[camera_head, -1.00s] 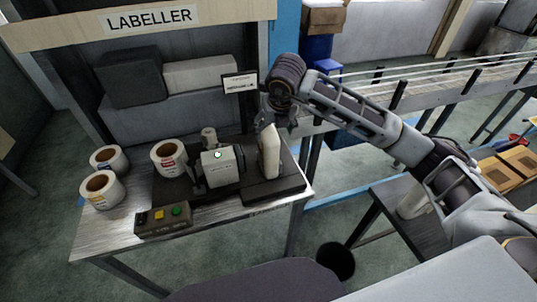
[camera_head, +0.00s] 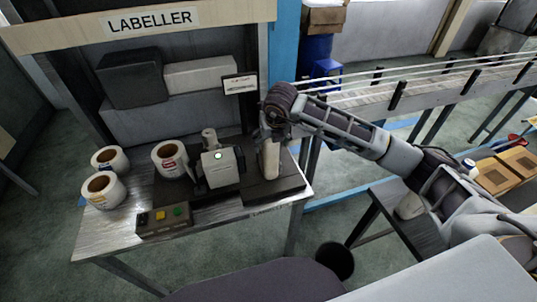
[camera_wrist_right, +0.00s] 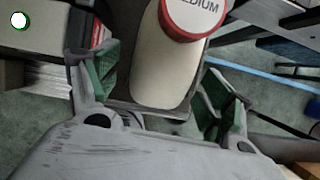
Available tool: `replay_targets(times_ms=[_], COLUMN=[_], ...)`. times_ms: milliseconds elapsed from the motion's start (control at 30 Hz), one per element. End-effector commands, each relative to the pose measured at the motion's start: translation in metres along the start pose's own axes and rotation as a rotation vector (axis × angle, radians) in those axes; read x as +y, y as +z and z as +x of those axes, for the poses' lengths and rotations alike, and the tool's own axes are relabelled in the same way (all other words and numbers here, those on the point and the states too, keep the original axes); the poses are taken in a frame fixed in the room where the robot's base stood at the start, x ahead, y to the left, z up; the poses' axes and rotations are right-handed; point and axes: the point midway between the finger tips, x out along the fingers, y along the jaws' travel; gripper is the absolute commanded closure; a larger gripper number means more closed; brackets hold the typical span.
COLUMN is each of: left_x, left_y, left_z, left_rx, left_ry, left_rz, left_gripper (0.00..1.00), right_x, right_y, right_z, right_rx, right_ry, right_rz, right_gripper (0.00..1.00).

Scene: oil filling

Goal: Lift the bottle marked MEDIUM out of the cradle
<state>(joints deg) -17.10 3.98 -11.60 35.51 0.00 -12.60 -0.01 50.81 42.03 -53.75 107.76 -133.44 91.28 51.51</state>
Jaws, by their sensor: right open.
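The bottle (camera_head: 270,160) is cream-white and stands at the right end of the labeller's dark base (camera_head: 285,188). In the right wrist view the bottle (camera_wrist_right: 163,70) has a red-rimmed cap (camera_wrist_right: 193,14), with the end of the word MEDIUM readable. My right gripper (camera_head: 273,132) is at the bottle's upper part in the head view. In the right wrist view my right gripper (camera_wrist_right: 155,85) is open, its green-padded fingers on either side of the bottle with gaps. The cradle around the bottle's foot cannot be made out clearly. My left gripper is not in view.
The labeller head (camera_head: 220,165), with a lit lamp, stands left of the bottle. Label rolls (camera_head: 170,158) and a button box (camera_head: 163,220) are on the table (camera_head: 105,232). A small sign (camera_head: 240,84) stands behind. A conveyor (camera_head: 440,88) runs at the right.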

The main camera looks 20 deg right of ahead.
Motion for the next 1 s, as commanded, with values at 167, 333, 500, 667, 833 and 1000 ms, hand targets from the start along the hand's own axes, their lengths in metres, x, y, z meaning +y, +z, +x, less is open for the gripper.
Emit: replay_targets(times_ms=[167,333,500,667,833,1000], left_x=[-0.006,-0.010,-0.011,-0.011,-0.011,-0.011], left_y=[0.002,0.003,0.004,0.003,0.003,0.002], left_z=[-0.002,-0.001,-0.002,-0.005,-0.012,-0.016], left_rx=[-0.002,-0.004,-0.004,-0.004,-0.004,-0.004], left_ry=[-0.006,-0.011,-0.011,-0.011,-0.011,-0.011], left_rz=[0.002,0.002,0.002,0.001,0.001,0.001], left_gripper=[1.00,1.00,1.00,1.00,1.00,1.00], right_x=[0.000,0.000,0.000,0.000,0.000,0.001], right_y=[0.000,0.000,-0.001,-0.002,-0.006,-0.007], right_z=[0.009,0.009,0.010,0.017,0.034,0.052], right_rx=[0.001,0.000,0.000,0.002,0.004,0.002], right_ry=[0.000,0.000,0.000,-0.001,-0.001,0.001], right_rz=[0.000,0.000,0.000,0.000,0.001,0.001], right_gripper=[0.19,0.19,0.19,0.19,0.19,0.19])
